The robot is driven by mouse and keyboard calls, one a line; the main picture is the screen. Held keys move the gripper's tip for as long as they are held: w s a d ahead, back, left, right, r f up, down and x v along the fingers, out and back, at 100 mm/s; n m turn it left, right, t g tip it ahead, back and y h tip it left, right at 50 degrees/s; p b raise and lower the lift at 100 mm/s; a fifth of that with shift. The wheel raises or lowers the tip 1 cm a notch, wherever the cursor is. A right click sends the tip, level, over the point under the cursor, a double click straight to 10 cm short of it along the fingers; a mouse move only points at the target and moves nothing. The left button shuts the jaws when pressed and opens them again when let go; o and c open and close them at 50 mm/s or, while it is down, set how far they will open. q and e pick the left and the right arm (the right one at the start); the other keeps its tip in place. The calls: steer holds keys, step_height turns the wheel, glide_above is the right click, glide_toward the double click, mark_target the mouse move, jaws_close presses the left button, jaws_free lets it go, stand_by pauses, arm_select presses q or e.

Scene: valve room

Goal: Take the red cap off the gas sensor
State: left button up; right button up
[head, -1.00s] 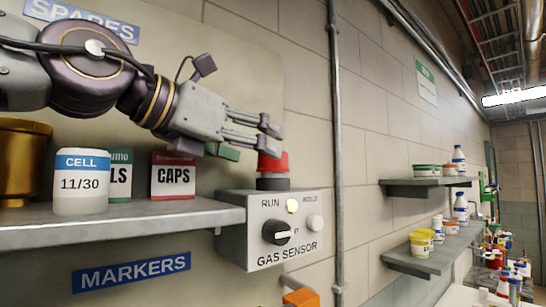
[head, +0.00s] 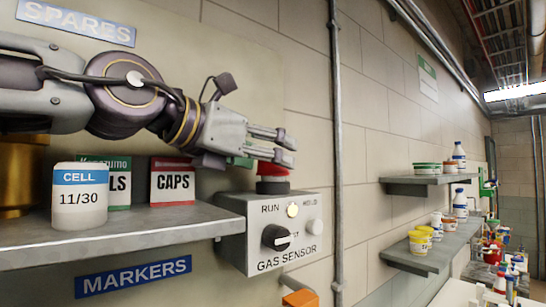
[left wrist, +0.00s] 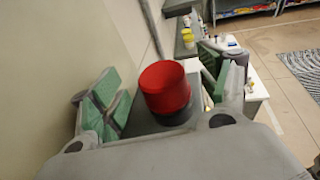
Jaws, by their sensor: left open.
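The gas sensor (head: 270,238) is a grey box on the wall with a black knob, a lit button and a pale button. The red cap (head: 273,169) sits on a dark round base on top of the box. My left gripper (head: 285,150) is open above the cap, its fingers partly covering the cap's top in the head view. In the left wrist view the red cap (left wrist: 164,88) lies between the two green-padded fingers, with space on both sides. My right gripper is not in view.
A vertical pipe (head: 336,150) runs right of the sensor. An orange block (head: 300,299) is below it.

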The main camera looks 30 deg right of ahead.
arm_select(q)
steer(key=shift+p+x, duration=0.35)
steer(key=shift+x, duration=0.8)
steer(key=shift+a, duration=0.1)
steer(key=shift+c, duration=0.4)
steer(key=c, duration=0.7)
